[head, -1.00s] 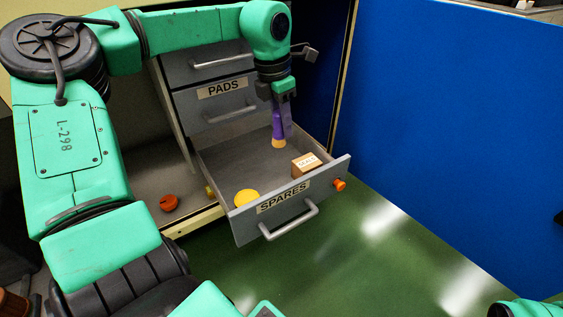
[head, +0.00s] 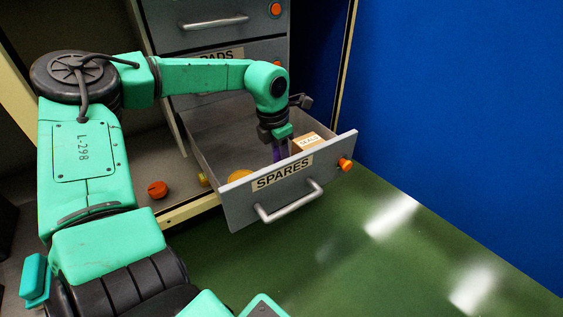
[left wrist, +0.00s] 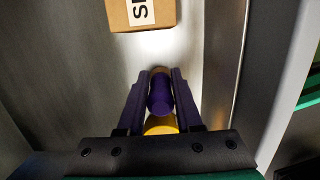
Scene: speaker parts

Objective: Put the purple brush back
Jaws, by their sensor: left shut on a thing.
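The purple brush (left wrist: 159,95) stands between the fingers of my left gripper (left wrist: 159,88), which is shut on it. In the head view my left gripper (head: 280,146) reaches down into the open SPARES drawer (head: 240,207), left of a cardboard box. Only a little purple shows there; the drawer front hides the lower part. I cannot tell whether the brush touches the drawer floor. My right gripper is not in view.
The cardboard box (head: 308,142) and a yellow round thing (head: 239,175) lie in the drawer. An orange knob-like piece (head: 157,189) sits on the cabinet floor at left. The PADS drawer (head: 250,54) is shut above. A blue panel (head: 450,110) stands at right.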

